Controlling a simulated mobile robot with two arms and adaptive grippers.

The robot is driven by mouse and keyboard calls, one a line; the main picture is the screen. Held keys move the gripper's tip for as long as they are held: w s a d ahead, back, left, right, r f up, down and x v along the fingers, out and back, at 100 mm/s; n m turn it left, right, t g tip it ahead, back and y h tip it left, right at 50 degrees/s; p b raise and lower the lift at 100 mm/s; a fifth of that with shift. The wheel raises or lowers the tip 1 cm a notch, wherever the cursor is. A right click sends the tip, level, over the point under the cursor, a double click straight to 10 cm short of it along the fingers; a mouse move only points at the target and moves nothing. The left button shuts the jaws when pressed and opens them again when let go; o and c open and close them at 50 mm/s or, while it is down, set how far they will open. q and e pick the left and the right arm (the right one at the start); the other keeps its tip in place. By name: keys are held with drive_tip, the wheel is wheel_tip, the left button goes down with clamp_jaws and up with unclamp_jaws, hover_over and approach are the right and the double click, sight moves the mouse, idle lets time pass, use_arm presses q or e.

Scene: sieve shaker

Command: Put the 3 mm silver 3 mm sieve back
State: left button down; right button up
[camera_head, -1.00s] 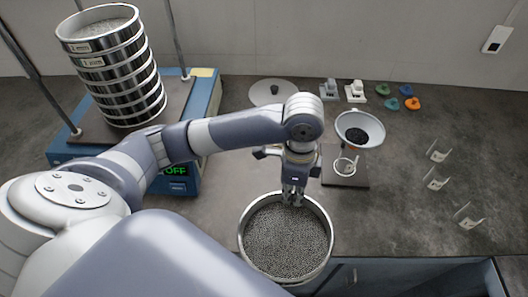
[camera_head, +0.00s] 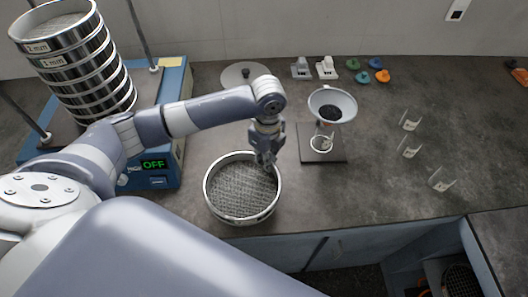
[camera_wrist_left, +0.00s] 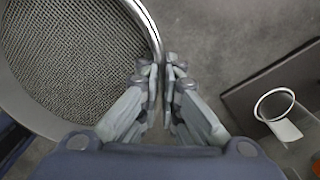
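A round silver sieve (camera_head: 207,199) with a wire-mesh floor is at the front of the counter, close to its front edge. My right gripper is out of view.
A funnel (camera_head: 340,104) on a stand is right of my left gripper. A round lid (camera_head: 236,79) lies behind my arm. Upright shaker rods (camera_head: 141,35) flank the stack. Small clear holders (camera_head: 409,150) stand at the right. The shaker display reads OFF.

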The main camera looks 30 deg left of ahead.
use_arm(q)
drive_tip(key=w, duration=0.1)
drive_tip(key=w+a, duration=0.2)
drive_tip(key=shift+w+f, duration=0.2)
drive_tip(key=shift+f, duration=0.05)
wheel_tip(320, 180, down, 3)
drive_tip(key=shift+r+p, duration=0.1)
drive_tip(key=shift+p, duration=0.6)
drive_tip(key=shift+f, duration=0.3)
drive_tip(key=c, duration=1.8)
unclamp_jaws()
drive_tip(key=shift+f, duration=0.1)
wheel_tip(320, 180, up, 12)
drive_tip(key=b, duration=0.2)
drive_tip(key=shift+w, duration=0.1)
